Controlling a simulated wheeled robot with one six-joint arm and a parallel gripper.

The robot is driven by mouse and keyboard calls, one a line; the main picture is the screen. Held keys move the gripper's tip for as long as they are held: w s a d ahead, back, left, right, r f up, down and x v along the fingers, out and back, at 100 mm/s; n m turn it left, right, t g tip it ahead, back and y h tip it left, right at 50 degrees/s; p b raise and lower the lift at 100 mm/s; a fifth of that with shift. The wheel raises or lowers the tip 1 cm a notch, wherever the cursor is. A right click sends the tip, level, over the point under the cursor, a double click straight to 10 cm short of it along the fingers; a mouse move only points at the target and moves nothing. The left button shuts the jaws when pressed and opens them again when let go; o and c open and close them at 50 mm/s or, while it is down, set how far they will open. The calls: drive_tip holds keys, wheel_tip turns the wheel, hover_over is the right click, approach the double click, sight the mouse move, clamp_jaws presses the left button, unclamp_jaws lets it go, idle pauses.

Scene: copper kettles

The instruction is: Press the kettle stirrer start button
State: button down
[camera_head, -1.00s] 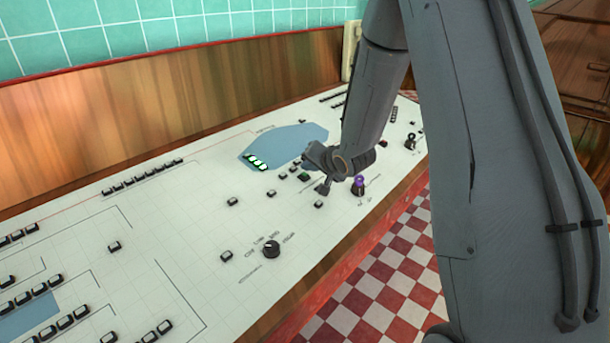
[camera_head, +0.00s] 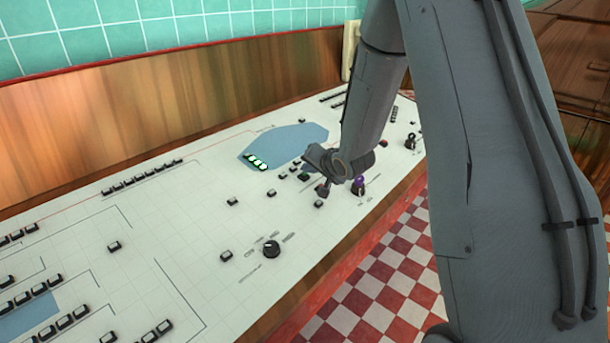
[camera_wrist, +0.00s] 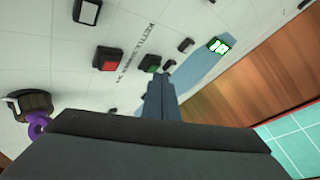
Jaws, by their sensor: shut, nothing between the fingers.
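A green button (camera_wrist: 150,63) in a black housing sits on the white panel, beside printed lettering that seems to begin "KETTLE". A red button (camera_wrist: 108,59) in a similar housing is just left of it. In the wrist view my gripper (camera_wrist: 158,80) is shut and empty, its fingertips just below the green button in the picture. Whether they touch the panel or button I cannot tell. In the head view the green button (camera_head: 304,176) shows just left of my gripper (camera_head: 322,190), which is low over the panel. The red button is not clearly seen there.
A purple-topped knob (camera_head: 358,186) stands to the right of my gripper. Several small black-framed buttons and a black dial (camera_head: 271,249) are nearer. A wooden backboard (camera_head: 150,110) borders the panel.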

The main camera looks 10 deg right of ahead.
drive_tip(key=shift+w+f, duration=0.1)
drive_tip(key=shift+f, duration=0.25)
idle(0.7)
drive_tip(key=shift+r, duration=0.2)
drive_tip(key=shift+r+p, duration=0.6)
drive_tip(key=shift+p, duration=0.1)
drive_tip(key=r+p, duration=0.3)
drive_tip(key=s+r+p, duration=0.1)
drive_tip(key=r, duration=0.1)
drive_tip(key=shift+d+p, duration=0.35)
idle(0.5)
